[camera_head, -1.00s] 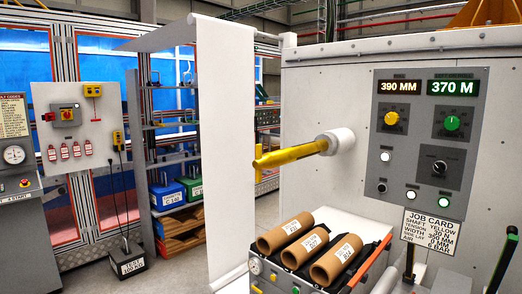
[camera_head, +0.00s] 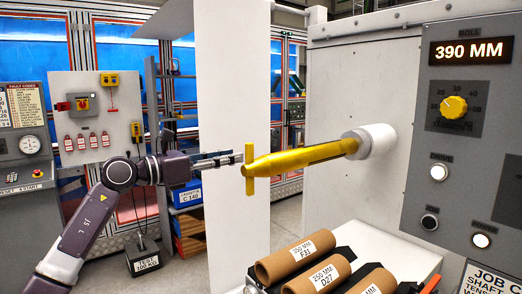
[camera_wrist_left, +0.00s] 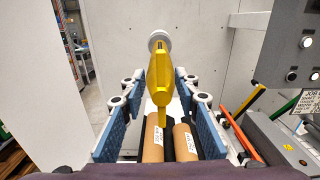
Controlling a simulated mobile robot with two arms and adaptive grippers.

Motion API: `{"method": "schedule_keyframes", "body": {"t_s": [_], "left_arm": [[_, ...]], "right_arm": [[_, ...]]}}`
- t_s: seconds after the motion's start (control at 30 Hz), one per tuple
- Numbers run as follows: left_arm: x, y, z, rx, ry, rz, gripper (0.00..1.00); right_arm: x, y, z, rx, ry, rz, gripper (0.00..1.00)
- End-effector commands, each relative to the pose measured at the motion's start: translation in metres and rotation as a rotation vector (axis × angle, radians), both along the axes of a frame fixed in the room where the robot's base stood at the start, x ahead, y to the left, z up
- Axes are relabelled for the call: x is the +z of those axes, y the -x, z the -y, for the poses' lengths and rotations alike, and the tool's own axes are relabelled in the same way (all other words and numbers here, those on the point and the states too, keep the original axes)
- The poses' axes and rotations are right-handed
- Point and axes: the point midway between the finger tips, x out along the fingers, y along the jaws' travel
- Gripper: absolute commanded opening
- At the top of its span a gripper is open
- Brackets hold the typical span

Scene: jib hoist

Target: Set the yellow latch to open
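The yellow latch (camera_head: 250,168) is a flat bar standing upright across the free end of the yellow shaft (camera_head: 310,156). The shaft comes out of a white collar (camera_head: 375,140) on the machine panel. My left gripper (camera_head: 236,159) reaches in from the left, its fingertips close to the latch. In the left wrist view, the blue-padded fingers of my left gripper (camera_wrist_left: 162,112) are spread wide. The yellow latch (camera_wrist_left: 162,105) appears between them, with a gap on both sides, so no contact shows. My right gripper is not in view.
Cardboard cores (camera_head: 295,256) lie on a rack below the shaft. A white web sheet (camera_head: 232,80) hangs behind my left gripper. The control panel (camera_head: 465,130) with knobs and buttons is at the right.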

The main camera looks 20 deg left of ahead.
Motion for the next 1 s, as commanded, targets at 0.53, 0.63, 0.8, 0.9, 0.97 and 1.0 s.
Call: {"method": "schedule_keyframes", "body": {"t_s": [0.53, 0.63, 0.8, 0.9, 0.97, 1.0], "left_arm": [[0.008, -0.051, 0.041, 0.005, -0.025, 0.013, 0.29], [0.007, -0.057, 0.045, 0.006, -0.027, 0.014, 0.29], [0.005, -0.059, 0.047, 0.006, -0.027, 0.014, 0.29], [0.005, -0.059, 0.047, 0.006, -0.027, 0.014, 0.29], [0.005, -0.059, 0.046, 0.006, -0.027, 0.014, 0.27], [0.005, -0.059, 0.046, 0.006, -0.027, 0.014, 0.22]], "right_arm": [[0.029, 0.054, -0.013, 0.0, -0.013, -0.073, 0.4], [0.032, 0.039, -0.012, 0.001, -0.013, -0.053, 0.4], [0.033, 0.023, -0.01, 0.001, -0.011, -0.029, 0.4], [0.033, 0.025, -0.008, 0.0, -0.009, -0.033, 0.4], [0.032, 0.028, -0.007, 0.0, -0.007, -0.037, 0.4], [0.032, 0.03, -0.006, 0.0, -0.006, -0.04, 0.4]]}}
